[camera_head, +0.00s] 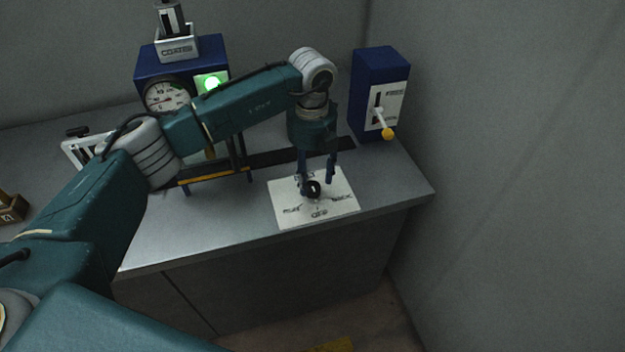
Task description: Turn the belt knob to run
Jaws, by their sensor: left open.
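The belt knob (314,189) is a small black knob on a white label plate (332,211) near the front right of the grey bench. The plate carries printed words around the knob, too small to read surely. My left gripper (318,186) points down over the knob, open, with its fingers on either side of it. I cannot tell whether the fingers touch the knob. The gripper hides part of the plate's back edge. My right gripper is not in view.
A blue box (381,95) with a yellow-tipped lever (388,133) stands at the back right. A blue unit (182,58) with a dial gauge (167,95) and a lit green lamp (211,84) stands behind my left arm.

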